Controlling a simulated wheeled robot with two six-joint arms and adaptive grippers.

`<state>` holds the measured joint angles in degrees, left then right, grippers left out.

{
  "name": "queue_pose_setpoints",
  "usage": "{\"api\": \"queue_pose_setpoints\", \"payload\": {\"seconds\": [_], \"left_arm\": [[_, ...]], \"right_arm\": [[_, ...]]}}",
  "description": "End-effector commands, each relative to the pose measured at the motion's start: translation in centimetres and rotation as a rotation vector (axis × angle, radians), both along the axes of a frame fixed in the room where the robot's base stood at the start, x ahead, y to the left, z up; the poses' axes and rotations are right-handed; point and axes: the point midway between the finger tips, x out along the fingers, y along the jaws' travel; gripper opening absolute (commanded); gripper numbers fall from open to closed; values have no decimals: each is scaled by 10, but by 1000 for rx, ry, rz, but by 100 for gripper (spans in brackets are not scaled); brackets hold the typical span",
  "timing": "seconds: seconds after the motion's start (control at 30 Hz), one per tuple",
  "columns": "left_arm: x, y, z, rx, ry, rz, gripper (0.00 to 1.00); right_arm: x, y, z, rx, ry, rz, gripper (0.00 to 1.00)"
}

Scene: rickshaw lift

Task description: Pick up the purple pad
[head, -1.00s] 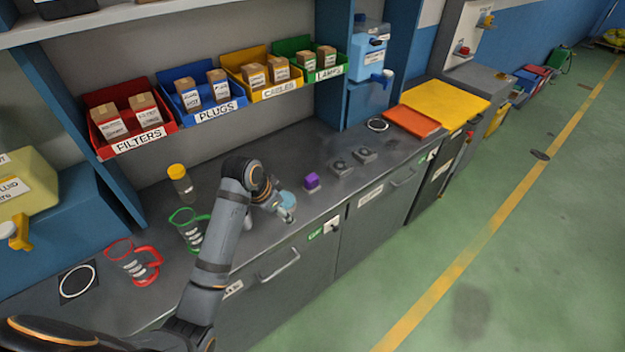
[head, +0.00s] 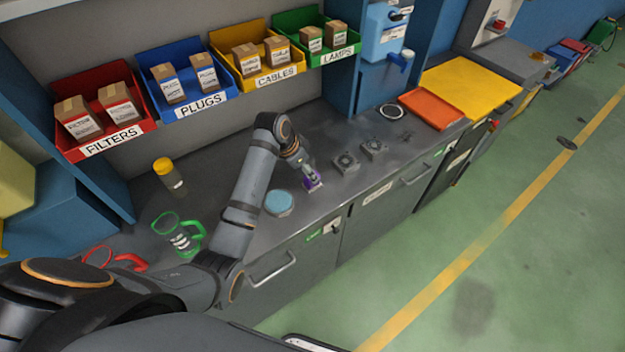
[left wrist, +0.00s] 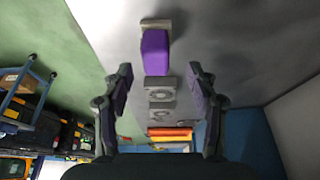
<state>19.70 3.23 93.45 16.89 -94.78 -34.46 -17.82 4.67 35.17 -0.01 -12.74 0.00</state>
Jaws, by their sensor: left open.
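The purple pad (head: 313,181) sits on the grey bench top, partly hidden by my left gripper in the head view. In the left wrist view the purple pad (left wrist: 156,52) is a purple block with a grey part at its end, lying between the lines of my fingers. My left gripper (head: 310,174) is at the pad in the head view. In the left wrist view my left gripper (left wrist: 160,88) is open, its two fingers apart on either side with nothing held. My right gripper is not in view.
Two grey fan-like blocks (head: 346,163) (head: 374,148) stand right of the pad. A light blue round pad (head: 279,203) lies to its left. An orange board (head: 432,109) lies at the right.

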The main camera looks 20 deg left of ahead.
Motion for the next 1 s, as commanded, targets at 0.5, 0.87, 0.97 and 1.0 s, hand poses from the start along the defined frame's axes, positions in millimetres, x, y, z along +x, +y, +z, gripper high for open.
{"api": "queue_pose_setpoints", "payload": {"seconds": [0.5, 0.87, 0.97, 1.0], "left_arm": [[13, -15, -46, 0, 1, 1, 58], [13, -15, -46, 0, 2, 1, 18], [13, -15, -46, 0, 2, 1, 4], [13, -15, -46, 0, 1, 1, 2]], "right_arm": [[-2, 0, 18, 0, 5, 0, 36], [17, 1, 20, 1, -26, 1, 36], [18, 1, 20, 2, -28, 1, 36], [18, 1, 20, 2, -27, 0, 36]]}}
